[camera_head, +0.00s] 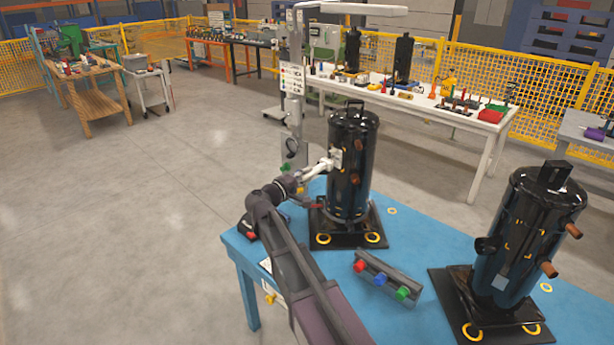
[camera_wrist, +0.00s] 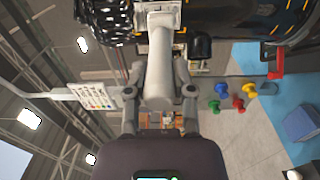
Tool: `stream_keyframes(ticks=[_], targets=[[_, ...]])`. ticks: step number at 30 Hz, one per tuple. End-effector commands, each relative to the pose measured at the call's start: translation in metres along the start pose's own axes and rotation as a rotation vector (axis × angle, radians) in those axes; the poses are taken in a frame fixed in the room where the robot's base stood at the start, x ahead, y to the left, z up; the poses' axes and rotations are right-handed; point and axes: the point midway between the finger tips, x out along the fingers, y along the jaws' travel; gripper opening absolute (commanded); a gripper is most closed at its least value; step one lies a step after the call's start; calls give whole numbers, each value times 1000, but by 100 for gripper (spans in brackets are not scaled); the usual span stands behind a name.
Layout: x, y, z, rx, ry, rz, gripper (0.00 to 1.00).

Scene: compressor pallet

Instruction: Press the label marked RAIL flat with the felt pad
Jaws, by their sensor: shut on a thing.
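My gripper (camera_head: 321,168) is at the left side of the nearer-left black compressor (camera_head: 351,185), at its upper body. In the wrist view its two fingers are shut on a pale grey tool (camera_wrist: 157,82) with a round handle and a wider block-like head (camera_wrist: 160,19), which I take to be the felt pad. The head is at the dark compressor surface; whether it touches cannot be told. A small pale patch (camera_head: 336,154) shows on the compressor beside the gripper. I cannot read any RAIL marking, and the tool hides part of that area.
A second black compressor (camera_head: 528,235) with copper stubs stands at the right of the blue table (camera_head: 412,237). A grey block (camera_head: 388,278) with red, blue and green knobs lies in front. A grey post (camera_head: 296,100) rises behind my gripper. Bare table lies between the compressors.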

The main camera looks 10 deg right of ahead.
Motion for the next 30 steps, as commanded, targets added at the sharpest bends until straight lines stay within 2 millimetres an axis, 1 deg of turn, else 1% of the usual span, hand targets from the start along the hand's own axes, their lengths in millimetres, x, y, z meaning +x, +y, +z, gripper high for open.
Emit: stream_keyframes(ticks=[11,24,30], targets=[[3,-3,0,0,0,1,0],[20,-17,0,0,0,5,0],[25,-20,0,0,0,6,0]])
